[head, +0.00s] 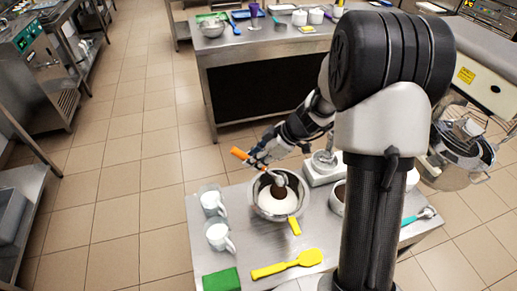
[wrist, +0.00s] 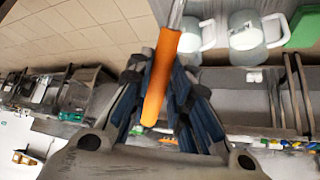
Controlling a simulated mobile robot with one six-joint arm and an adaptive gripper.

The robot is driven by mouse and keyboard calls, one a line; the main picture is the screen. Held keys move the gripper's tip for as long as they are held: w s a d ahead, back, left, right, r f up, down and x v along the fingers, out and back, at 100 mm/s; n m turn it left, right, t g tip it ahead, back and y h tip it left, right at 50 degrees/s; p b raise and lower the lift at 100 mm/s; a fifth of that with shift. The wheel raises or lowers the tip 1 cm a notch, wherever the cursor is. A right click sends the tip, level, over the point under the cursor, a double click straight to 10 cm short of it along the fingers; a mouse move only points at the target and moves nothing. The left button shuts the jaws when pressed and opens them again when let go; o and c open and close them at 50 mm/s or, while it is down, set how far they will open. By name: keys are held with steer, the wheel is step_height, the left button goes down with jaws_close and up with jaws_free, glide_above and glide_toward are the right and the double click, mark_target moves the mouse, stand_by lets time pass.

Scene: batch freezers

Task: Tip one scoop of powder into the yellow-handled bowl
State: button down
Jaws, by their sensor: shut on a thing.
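My gripper (head: 259,161) is shut on the orange handle (head: 240,153) of a scoop. In the wrist view the orange handle (wrist: 160,85) lies between the fingers, its metal shaft running out of the top of the picture. The scoop's head (head: 278,189) is over the steel bowl (head: 256,203), with dark brown at it; I cannot tell whether it touches the contents. The bowl has a yellow handle (head: 295,226) at its front right and holds white powder (head: 275,203). A second container (head: 338,200) with brown contents is partly hidden behind my arm.
Two white jugs (head: 212,203) (head: 218,237) stand left of the bowl on the steel table (head: 255,248). A green block (head: 221,279) and a yellow spatula (head: 288,264) lie in front. A white scale-like device (head: 322,170) stands behind right. A teal-handled tool (head: 420,215) lies at right.

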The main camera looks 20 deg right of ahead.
steer(key=shift+w+a+f+g+h+p, duration=0.25)
steer(key=shift+a+h+p, duration=0.3)
steer(key=shift+p, duration=1.9)
steer(key=h+p, duration=0.1)
steer(key=p, duration=0.1)
steer(key=f+g+p, duration=0.1)
steer(key=p, duration=0.1)
steer(key=shift+w+a+f+h, duration=0.2)
steer(key=shift+a+f+h, duration=0.05)
steer(key=shift+a+h, duration=0.15)
steer(key=f+p, duration=0.1)
steer(key=p, duration=0.3)
steer(key=g+h+p, duration=0.1)
steer(key=p, duration=0.3)
steer(key=shift+w+a+f+h, duration=0.2)
steer(key=shift+a+f+h, duration=0.05)
steer(key=shift+a+f, duration=0.1)
steer(key=p, duration=0.4)
steer(key=shift+w+a+f+h, duration=0.1)
steer(key=shift+a+f+h, duration=0.05)
steer(key=shift+f+h, duration=0.15)
steer(key=shift+r, duration=1)
